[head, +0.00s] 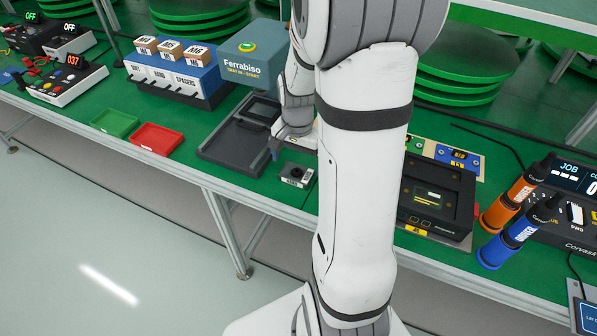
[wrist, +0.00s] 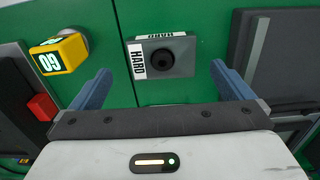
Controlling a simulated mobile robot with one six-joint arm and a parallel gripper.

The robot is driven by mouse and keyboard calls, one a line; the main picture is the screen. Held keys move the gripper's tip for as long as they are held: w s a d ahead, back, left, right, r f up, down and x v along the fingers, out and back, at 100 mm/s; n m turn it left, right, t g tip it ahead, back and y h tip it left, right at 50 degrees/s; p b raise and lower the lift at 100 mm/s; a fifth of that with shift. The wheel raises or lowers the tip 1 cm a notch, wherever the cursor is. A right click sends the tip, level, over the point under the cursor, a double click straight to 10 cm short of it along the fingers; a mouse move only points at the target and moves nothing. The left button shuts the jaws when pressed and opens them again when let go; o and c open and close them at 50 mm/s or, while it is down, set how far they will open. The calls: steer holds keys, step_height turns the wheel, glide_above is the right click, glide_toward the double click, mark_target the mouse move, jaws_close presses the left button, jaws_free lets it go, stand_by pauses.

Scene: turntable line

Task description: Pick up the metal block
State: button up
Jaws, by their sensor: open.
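The metal block (head: 296,174) is a small grey block with a dark round hole or knob on top and a white label. It lies on the green table near the front edge, beside a dark tray. In the wrist view the block (wrist: 178,69) shows its label reading HARD and sits just ahead of my gripper (wrist: 162,84), between the lines of the two blue fingers. The fingers are wide apart with nothing between them. In the head view my gripper (head: 275,150) is close to the block, at its upper left; my arm hides part of it.
The dark tray (head: 215,149) lies left of the block; green (head: 115,123) and red (head: 156,139) trays lie farther left. In the wrist view a yellow GO button (wrist: 60,52) stands left of the block. A dark device (head: 437,195) stands right of my arm.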

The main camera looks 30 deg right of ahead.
mark_target(296, 171)
step_height(296, 171, down, 4)
steer(key=shift+w+r, duration=0.1)
steer(key=shift+w, duration=0.05)
steer(key=shift+c, duration=0.6)
steer(key=c, duration=1)
